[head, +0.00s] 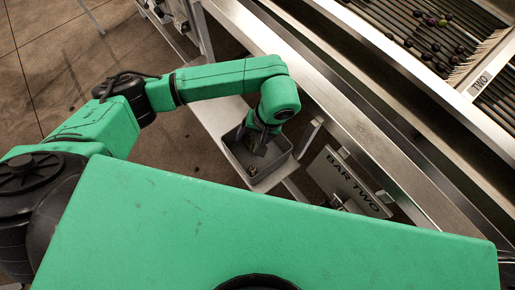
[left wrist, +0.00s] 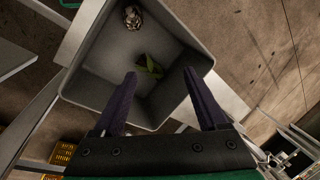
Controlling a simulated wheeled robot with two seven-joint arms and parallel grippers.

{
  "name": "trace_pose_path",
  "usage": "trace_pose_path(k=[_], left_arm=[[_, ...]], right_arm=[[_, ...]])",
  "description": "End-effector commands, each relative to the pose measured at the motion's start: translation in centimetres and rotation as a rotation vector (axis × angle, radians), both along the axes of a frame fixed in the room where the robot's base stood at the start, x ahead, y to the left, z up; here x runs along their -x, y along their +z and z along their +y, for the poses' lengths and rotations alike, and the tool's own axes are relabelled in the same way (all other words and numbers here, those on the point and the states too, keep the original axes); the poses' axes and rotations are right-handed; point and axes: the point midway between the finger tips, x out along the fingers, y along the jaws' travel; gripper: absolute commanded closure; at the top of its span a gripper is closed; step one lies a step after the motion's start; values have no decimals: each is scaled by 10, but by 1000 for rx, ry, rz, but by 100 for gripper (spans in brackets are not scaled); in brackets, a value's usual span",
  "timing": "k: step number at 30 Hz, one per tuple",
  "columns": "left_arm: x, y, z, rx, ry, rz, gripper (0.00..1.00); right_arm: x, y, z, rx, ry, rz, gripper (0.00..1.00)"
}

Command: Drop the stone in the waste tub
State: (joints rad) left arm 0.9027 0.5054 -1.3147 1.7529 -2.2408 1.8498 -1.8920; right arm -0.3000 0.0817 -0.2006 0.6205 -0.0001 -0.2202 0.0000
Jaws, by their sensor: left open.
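The grey waste tub (head: 277,168) sits on a pale shelf beside the machine in the head view. It fills much of the left wrist view (left wrist: 95,88). A mottled brown and pale lump that looks like the stone (left wrist: 132,17) lies inside it, near the tub's far wall in the left wrist view. A green leafy scrap (left wrist: 150,66) also lies in the tub. My left gripper (head: 257,143) points down over the tub. Its dark fingers (left wrist: 159,73) are apart with nothing between them. My right gripper is in neither view.
Roller bars with dark fruit (head: 440,48) run at the upper right, bordered by metal rails (head: 365,70). A yellow crate (left wrist: 62,152) is on the floor below. The floor at left is open.

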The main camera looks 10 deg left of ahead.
Motion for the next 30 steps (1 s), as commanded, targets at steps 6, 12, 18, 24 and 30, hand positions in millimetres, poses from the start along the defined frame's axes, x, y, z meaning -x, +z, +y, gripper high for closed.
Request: trace_pose_path(k=[6,12,18,24,30], left_arm=[[-2,29,-10,3,-4,-7,25],[-5,91,-27,0,-4,-9,25],[-5,131,-39,0,-1,-5,25],[-4,139,-41,-1,-1,1,25],[-4,139,-41,0,-1,1,25]], right_arm=[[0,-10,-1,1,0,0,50],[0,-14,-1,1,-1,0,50],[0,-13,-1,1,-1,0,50],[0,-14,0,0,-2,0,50],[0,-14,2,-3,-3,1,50]])
